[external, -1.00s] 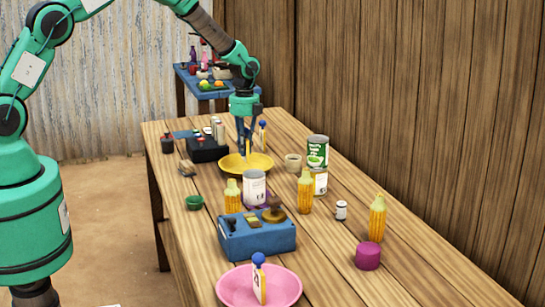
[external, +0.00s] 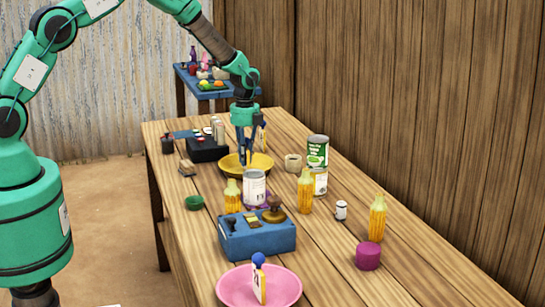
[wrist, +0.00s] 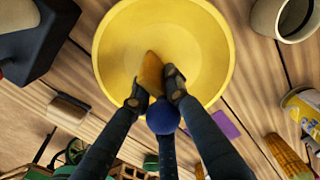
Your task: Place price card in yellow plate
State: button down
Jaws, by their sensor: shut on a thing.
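The yellow plate (external: 266,164) lies on the far part of the wooden table, and its open bowl fills the upper middle of the wrist view (wrist: 216,50). My gripper (external: 246,158) is over the plate, pointing down. In the wrist view my gripper (wrist: 157,90) is shut on the price card (wrist: 151,72), a thin yellowish card with a blue ball at its end. The card's tip lies over the plate's inside; whether it touches the bottom I cannot tell. Fingers and ball hide part of the card.
Another price card (external: 259,282) stands in the pink plate (external: 293,291) at the front. A white can (external: 254,188) stands just in front of the yellow plate. A beige cup (external: 293,162) is to its right. A dark box (external: 207,149) is behind it, to the left.

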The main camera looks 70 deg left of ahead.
jog(key=shift+f, duration=0.2)
jog(key=c, duration=1.7)
grip_release()
jog(key=shift+r, duration=0.2)
notch_tip(320, 180, up, 12)
jog(key=shift+w+p, duration=0.1)
jog(key=shift+p, duration=0.65)
